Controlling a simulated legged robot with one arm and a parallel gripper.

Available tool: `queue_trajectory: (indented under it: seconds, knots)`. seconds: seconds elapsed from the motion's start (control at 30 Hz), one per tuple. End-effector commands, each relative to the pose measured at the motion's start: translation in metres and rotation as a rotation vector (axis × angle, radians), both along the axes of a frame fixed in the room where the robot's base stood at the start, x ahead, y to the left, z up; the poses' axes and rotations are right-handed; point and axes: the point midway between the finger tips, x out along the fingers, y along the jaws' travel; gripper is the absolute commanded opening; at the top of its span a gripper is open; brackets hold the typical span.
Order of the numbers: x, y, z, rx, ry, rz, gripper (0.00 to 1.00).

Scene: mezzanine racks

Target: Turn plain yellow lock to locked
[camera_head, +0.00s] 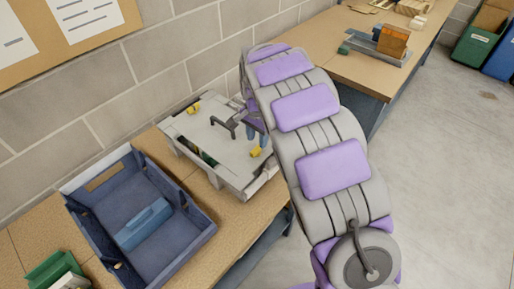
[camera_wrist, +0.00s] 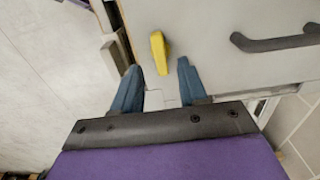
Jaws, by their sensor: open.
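A pale grey panel (camera_head: 212,136) lies on the wooden bench with two yellow locks. One yellow lock (camera_head: 193,108) is at its far left part, the other yellow lock (camera_head: 256,151) at its near right part. In the wrist view a plain yellow lock (camera_wrist: 158,47) stands on the panel (camera_wrist: 205,18), its long side nearly up and down in the picture. My gripper (camera_wrist: 159,65) is open, its blue fingers on either side of the lock's lower end, with no clear contact. In the head view my gripper (camera_head: 252,130) is partly hidden by my arm.
A dark bar handle (camera_head: 223,125) stands up from the panel, right of the lock in the wrist view (camera_wrist: 275,41). A blue tray (camera_head: 190,240) with a blue block sits left of the panel. A block wall runs behind. Floor at right is clear.

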Motion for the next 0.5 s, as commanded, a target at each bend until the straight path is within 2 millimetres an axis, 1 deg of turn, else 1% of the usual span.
queue_trajectory:
  seconds: [0.03,0.2,0.33,0.5]
  knots:
    - [0.000,0.000,-0.011,-0.001,0.001,0.000,0.43]
    - [0.000,0.001,-0.033,-0.001,-0.001,0.001,0.43]
    - [0.000,0.001,-0.042,0.000,-0.004,0.001,0.43]
    - [0.001,0.000,-0.045,0.001,-0.004,0.001,0.43]
